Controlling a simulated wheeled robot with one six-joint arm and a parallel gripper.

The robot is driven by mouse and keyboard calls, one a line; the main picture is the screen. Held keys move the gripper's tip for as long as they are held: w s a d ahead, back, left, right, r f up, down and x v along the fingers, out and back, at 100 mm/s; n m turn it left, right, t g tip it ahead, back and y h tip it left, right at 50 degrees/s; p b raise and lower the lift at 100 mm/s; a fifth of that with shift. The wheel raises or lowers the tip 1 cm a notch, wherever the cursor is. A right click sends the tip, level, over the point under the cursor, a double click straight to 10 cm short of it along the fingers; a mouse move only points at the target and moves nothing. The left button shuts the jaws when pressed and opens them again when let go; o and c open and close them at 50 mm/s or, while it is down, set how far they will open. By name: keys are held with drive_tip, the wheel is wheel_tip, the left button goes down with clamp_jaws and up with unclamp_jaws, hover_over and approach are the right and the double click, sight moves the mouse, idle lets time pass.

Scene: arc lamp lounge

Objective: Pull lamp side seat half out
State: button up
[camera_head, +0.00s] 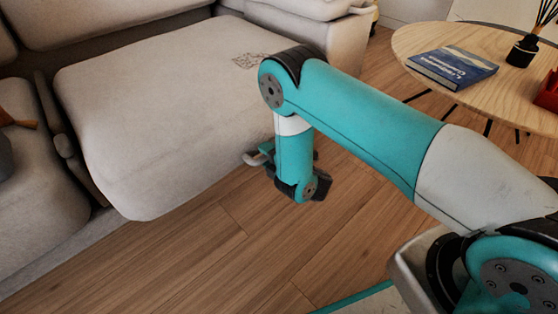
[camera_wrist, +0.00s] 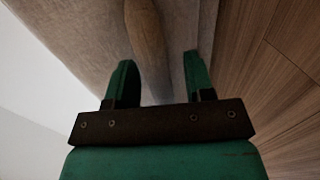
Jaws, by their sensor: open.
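A light beige sofa seat (camera_head: 170,110) fills the left half of the head view. Its front edge stands further out over the floor than the cushion at its left. My gripper (camera_head: 256,158) hangs low at this seat's right front side, pointing towards it; my arm hides part of the edge there. In the wrist view my gripper (camera_wrist: 157,72) is open, its two green fingers apart. A rounded brown bar (camera_wrist: 147,35) runs along beige fabric and lies between the fingers in the picture. I cannot tell whether the fingers touch it. No lamp shows.
A round wooden table (camera_head: 420,38) stands at the upper right, with a blue book (camera_head: 452,68), a dark reed diffuser (camera_head: 522,50) and a red object (camera_head: 548,92). Wood floor (camera_head: 215,255) is clear in front of the seat.

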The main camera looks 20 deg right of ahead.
drive_tip(key=r+p+v, duration=0.1)
drive_tip(key=p+v, duration=0.9)
drive_tip(key=v, duration=0.2)
drive_tip(key=shift+p, duration=0.75)
drive_tip(key=shift+f+p+v, duration=0.2)
drive_tip(key=shift+p+v, duration=1.05)
drive_tip(key=shift+p, duration=1.6)
drive_tip(key=shift+f+p+v, duration=0.2)
drive_tip(key=shift+p+v, duration=1.1)
drive_tip(key=shift+p, duration=1.5)
drive_tip(key=shift+s, duration=0.1)
